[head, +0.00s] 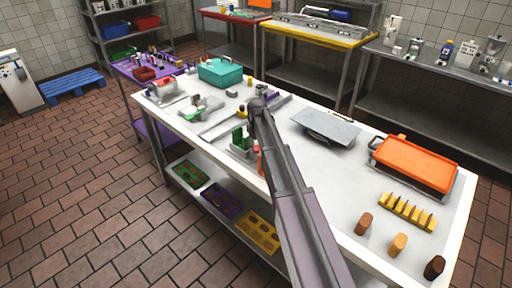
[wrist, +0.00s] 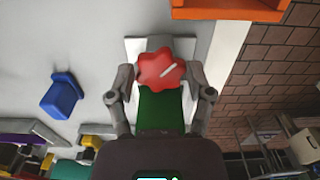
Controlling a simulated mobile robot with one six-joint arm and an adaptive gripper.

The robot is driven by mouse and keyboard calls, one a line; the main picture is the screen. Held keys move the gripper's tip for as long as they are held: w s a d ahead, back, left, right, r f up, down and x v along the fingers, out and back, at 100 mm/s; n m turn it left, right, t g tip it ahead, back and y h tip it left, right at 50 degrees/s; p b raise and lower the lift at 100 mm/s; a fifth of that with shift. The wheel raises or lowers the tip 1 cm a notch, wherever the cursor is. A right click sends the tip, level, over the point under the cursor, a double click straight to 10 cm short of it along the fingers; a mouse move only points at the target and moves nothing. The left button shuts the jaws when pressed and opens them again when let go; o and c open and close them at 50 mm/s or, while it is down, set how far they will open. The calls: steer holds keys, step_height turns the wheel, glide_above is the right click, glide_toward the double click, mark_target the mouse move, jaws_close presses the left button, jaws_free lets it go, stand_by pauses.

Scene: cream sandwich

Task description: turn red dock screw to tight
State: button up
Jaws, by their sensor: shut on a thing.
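The red dock screw (wrist: 155,72) is a lobed red knob with a white line on its face, slanting up to the right, in the wrist view. It sits at the end of a green block (wrist: 160,112) over a white and dark base plate (wrist: 187,47). My gripper (wrist: 160,82) has one finger on each side of the knob and is shut on it. In the head view, green parts of the dock (head: 240,138) show left of my arm; the arm hides the gripper's fingertips there.
A blue piece (wrist: 62,95) stands on the table left of the dock. An orange tray (head: 415,160) and a grey plate (head: 325,126) lie to the right. A teal box (head: 220,72) is at the far end. The table edge (wrist: 222,70) is close to the dock.

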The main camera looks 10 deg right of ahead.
steer(key=m, duration=0.4)
steer(key=shift+s+a, duration=0.15)
steer(key=shift+s, duration=0.1)
steer(key=shift+m, duration=2.2)
steer(key=o, duration=1.1)
steer(key=shift+o, duration=0.2)
steer(key=shift+w, duration=0.1)
steer(key=shift+r, duration=0.1)
